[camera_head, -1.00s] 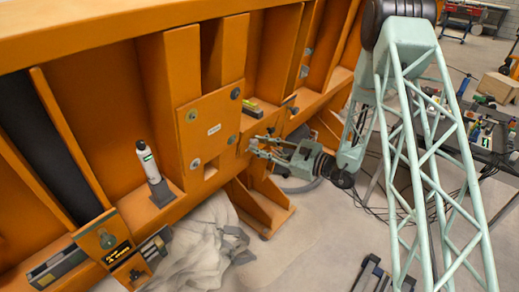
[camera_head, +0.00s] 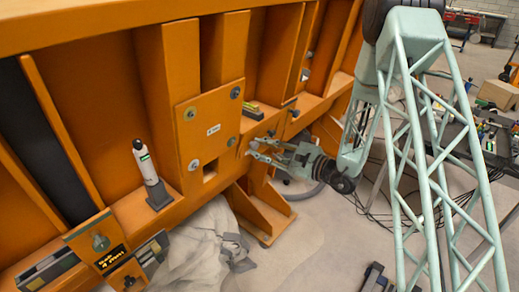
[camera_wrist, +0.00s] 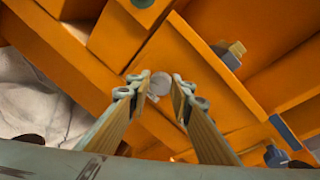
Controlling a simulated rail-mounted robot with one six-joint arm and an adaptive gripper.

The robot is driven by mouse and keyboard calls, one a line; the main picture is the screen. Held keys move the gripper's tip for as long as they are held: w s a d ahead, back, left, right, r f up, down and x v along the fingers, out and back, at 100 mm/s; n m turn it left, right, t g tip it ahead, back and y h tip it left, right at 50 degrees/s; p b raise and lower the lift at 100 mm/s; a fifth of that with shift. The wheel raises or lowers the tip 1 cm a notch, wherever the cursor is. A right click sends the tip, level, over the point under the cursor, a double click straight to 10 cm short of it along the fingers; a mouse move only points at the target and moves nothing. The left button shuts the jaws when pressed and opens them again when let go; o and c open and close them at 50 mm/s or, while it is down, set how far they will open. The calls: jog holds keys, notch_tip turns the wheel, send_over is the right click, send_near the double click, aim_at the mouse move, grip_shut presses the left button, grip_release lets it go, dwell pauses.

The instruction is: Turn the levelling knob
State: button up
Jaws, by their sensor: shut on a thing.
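My gripper (camera_head: 253,148) is at the orange frame (camera_head: 150,80), just right of the bolted plate. In the wrist view my gripper (camera_wrist: 158,88) has its two fingers on either side of a small pale grey round knob (camera_wrist: 160,83) and is shut on it. The knob is partly hidden by the fingertips, and in the head view I cannot make it out clearly. A black display (camera_head: 114,258) with yellow text is on the frame's lower left; its reading is too small to be sure of.
A bolted orange plate (camera_head: 212,110) is left of my gripper. A white bottle (camera_head: 145,163) stands on the ledge, and a small level (camera_head: 252,111) lies behind the gripper. A cluttered bench (camera_head: 490,140) is at the right.

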jog(key=shift+w+d+r, duration=0.1)
jog(key=o, duration=0.8)
jog(key=v, duration=1.2)
dwell(0.5)
